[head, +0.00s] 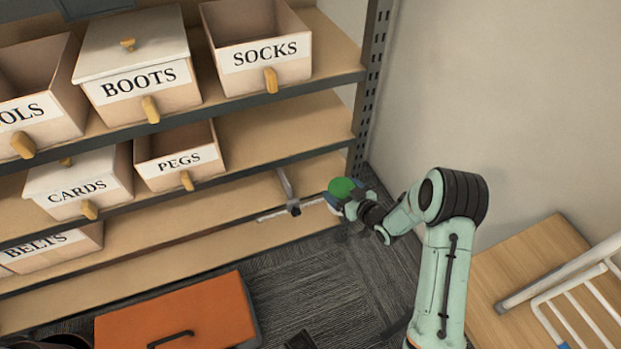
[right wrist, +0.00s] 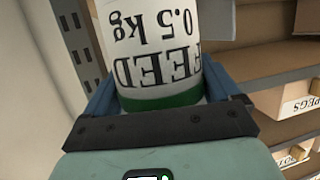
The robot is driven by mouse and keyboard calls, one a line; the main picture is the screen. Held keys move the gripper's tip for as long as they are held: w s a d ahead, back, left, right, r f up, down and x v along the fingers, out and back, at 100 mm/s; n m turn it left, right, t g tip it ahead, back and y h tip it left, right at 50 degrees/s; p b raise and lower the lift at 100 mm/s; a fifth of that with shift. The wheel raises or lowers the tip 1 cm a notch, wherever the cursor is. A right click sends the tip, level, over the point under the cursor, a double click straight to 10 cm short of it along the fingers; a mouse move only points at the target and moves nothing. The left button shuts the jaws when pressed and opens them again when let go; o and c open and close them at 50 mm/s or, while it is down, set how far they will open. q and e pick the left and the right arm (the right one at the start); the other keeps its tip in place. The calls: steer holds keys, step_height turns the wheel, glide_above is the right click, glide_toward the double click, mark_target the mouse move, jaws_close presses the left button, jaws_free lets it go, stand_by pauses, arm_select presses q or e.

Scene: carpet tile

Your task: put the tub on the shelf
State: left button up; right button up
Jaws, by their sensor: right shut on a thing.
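The tub is white with a green lid (head: 343,187). In the right wrist view its white side (right wrist: 160,35) carries black print reading FEED 0.5 kg, upside down there. My right gripper (head: 346,197) is shut on the tub, with a blue finger on each side of it in the right wrist view (right wrist: 165,92). In the head view the tub is in front of the right end of the shelf unit (head: 290,124); the gripper and lid hide most of its body. I cannot tell whether it touches a board. My left gripper is not in view.
Bins marked BOOTS (head: 160,108), SOCKS (head: 250,88), CARDS (head: 70,200) and PEGS (head: 165,172) stand on the boards. Board right of PEGS is bare. A grey-and-white legged object (head: 293,208) is near the tub. An orange box (head: 180,315) and wooden table (head: 525,262) stand nearby.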

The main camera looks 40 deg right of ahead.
steer(key=shift+w+d+f, duration=0.2)
steer(key=shift+w+d, duration=0.05)
steer(key=shift+d, duration=0.2)
steer(key=shift+w+r+b+x, duration=0.1)
steer(key=shift+r+b+x, duration=0.2)
steer(key=shift+b+x, duration=1.7)
steer(key=shift+w+r+b+x, duration=0.1)
steer(key=shift+r+x, duration=0.25)
steer(key=shift+x, duration=3.6)
steer(key=shift+w+r+b+x, duration=0.1)
steer(key=shift+r+b+x, duration=0.2)
steer(key=shift+b+x, duration=1.7)
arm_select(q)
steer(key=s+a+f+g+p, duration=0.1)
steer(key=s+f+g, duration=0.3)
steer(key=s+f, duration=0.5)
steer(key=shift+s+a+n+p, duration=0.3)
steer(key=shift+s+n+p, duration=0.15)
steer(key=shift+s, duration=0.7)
arm_select(e)
steer(key=shift+x, duration=0.9)
steer(key=shift+d+f, duration=0.1)
